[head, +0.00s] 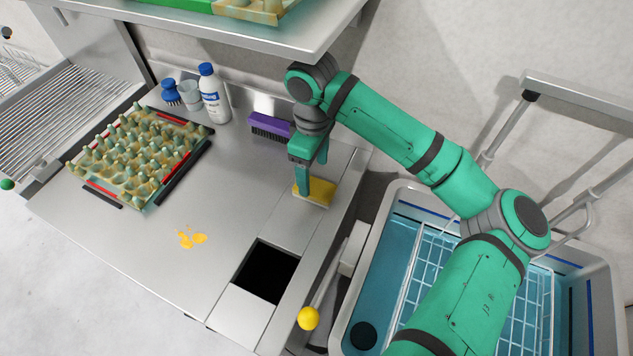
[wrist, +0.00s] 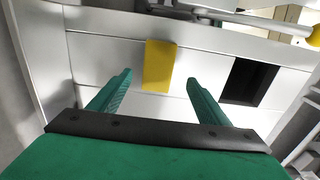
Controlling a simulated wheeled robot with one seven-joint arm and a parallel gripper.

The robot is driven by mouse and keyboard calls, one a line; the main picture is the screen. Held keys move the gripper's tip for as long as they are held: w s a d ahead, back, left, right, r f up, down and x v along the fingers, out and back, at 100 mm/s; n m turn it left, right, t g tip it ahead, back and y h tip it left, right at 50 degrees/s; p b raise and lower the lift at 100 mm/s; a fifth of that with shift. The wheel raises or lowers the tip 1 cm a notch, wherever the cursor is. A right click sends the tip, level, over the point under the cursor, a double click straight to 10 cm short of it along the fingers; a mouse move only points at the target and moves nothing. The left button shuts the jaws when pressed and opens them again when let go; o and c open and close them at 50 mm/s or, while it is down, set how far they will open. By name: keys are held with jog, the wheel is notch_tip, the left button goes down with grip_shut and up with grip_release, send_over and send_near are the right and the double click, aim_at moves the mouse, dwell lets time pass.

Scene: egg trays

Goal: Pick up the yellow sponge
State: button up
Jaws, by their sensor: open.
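The yellow sponge (head: 318,191) lies flat on the steel counter, near its right edge in the head view. In the wrist view the sponge (wrist: 160,66) is ahead of the fingers, roughly midway between their lines. My gripper (head: 312,178) points down, just above and beside the sponge. In the wrist view my gripper (wrist: 160,77) is open, with nothing between its fingers. Part of the sponge is hidden behind a finger in the head view. I cannot tell whether a fingertip touches it.
A square black opening (head: 266,271) is cut in the counter in front. A purple brush (head: 270,126) stands behind my gripper. An egg tray (head: 140,158), a white bottle (head: 213,95) and a yellow spill (head: 191,237) are to the left. A shelf (head: 230,28) overhangs the back.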

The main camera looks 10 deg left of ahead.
aim_at(312, 187)
jog(key=shift+w+a+f, duration=0.1)
jog(key=shift+w+f, duration=0.05)
jog(key=shift+f, duration=1.4)
jog(key=shift+w+a+f, duration=0.1)
jog(key=shift+f, duration=1.45)
jog(key=c, duration=1.1)
jog(key=shift+c, duration=0.7)
jog(key=shift+s, duration=0.1)
jog(key=shift+r, duration=0.1)
jog(key=shift+s+r, duration=0.1)
jog(key=shift+r, duration=0.05)
jog(key=r, duration=0.4)
jog(key=s+r, duration=0.1)
jog(key=r, duration=0.1)
jog(key=shift+a+r, duration=0.15)
jog(key=shift+r, duration=0.15)
jog(key=s+a, duration=0.1)
jog(key=s, duration=0.8)
jog(key=s+a, duration=0.2)
jog(key=s, duration=0.7)
jog(key=shift+s+a, duration=0.15)
jog(key=shift+a, duration=0.1)
